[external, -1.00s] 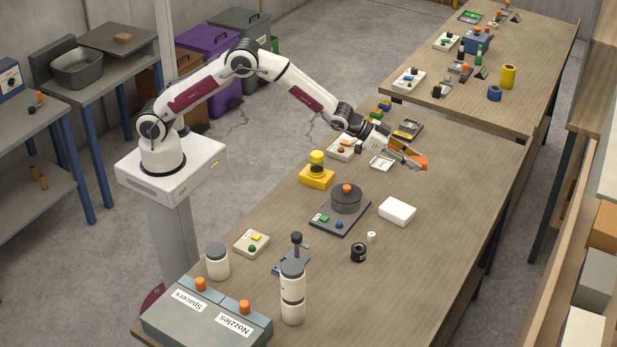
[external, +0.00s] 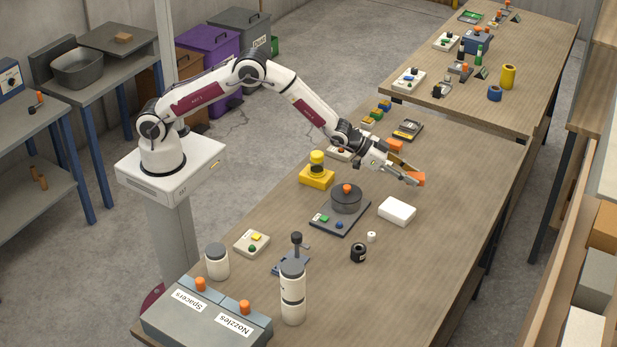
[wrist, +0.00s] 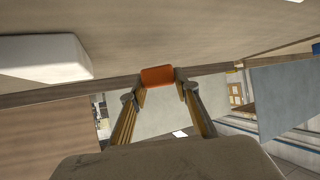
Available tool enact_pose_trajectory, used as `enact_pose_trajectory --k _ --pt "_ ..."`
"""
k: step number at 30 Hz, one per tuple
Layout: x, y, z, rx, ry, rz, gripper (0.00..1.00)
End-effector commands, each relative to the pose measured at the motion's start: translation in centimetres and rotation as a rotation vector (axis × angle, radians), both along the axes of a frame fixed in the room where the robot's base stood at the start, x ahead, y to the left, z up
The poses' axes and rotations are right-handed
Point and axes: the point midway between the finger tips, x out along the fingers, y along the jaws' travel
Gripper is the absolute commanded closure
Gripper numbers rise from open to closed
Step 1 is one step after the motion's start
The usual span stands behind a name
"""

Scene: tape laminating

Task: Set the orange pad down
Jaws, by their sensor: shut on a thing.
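My gripper (external: 412,178) is shut on the orange pad (external: 416,180) at its fingertips, over the far right part of the near table. In the wrist view the orange pad (wrist: 158,76) sits between the two fingertips (wrist: 160,84). The gap between pad and table is hard to judge. Another orange patch (external: 395,146) shows just behind my gripper; I cannot tell what it belongs to.
A white block (external: 397,211) lies below my gripper in the external view, left in the wrist view (wrist: 45,56). A dark round pot on a base (external: 346,200) and a yellow device (external: 317,175) stand left. Bare tabletop (external: 465,185) lies to the right.

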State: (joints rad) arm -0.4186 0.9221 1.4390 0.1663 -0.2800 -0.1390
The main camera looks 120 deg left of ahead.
Motion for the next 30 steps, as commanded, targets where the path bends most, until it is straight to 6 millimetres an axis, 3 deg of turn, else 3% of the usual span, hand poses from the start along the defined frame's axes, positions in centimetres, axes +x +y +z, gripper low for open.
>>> enact_pose_trajectory --k 13,24,30 --pt "0.0 0.0 -0.5 0.0 -0.001 0.0 0.83" --pt "0.0 0.0 -3.8 0.0 0.0 0.0 0.83" --pt "0.0 0.0 -4.0 0.001 -0.002 0.0 0.83"
